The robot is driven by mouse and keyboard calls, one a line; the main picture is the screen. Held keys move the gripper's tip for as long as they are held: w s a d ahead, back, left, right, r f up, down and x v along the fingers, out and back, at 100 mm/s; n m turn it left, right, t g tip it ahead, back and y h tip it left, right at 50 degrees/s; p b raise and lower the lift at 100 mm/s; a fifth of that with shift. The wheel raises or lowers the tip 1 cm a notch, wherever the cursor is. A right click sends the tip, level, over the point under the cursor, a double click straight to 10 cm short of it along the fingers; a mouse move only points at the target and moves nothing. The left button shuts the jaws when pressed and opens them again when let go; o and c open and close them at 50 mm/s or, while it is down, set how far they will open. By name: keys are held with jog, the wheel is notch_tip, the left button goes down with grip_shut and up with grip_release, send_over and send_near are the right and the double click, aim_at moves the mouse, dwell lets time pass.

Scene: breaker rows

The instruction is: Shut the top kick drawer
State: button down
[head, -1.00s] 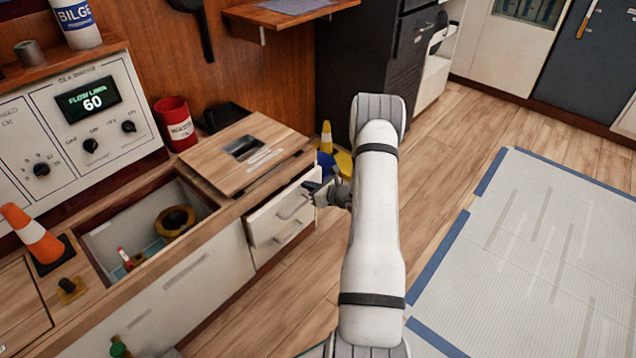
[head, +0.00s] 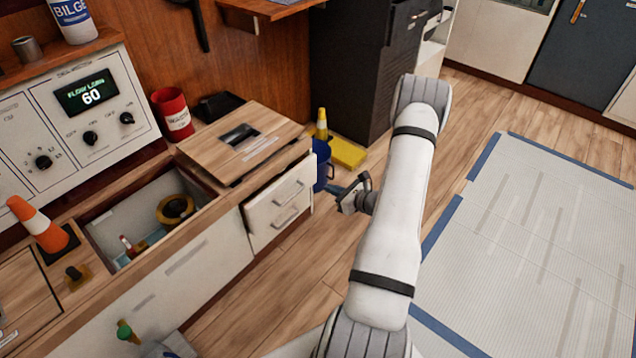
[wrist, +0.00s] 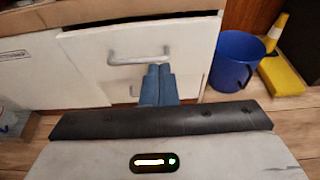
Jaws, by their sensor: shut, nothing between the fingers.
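The top kick drawer (head: 279,196) has a white front with a pale bar handle, under the right end of the wooden counter. It also fills the upper middle of the wrist view (wrist: 185,40), where its top edge shows and it seems to stand slightly out from the cabinet; how far I cannot tell. A lower drawer (head: 284,219) with a similar handle sits below it. My gripper (head: 346,203) is shut and empty, to the right of the drawers and apart from them. In the wrist view its blue fingertips (wrist: 158,70) are together, overlapping the drawer's lower part below the handle.
A blue bucket (wrist: 232,58) and a yellow wet-floor cone (wrist: 283,75) stand on the floor right of the drawers. An open counter bin (head: 115,215) holds a yellow tape roll (head: 176,208).

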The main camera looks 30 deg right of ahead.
jog(key=s+a+p, duration=0.1)
jog(key=s+a, duration=0.2)
jog(key=a, duration=0.6)
jog(key=b, duration=0.4)
send_near(276, 191)
jog(key=x, duration=0.6)
jog(key=shift+s+f, duration=0.1)
jog(key=shift+f, duration=0.05)
jog(key=shift+w+a, duration=0.2)
jog(key=shift+w, duration=0.1)
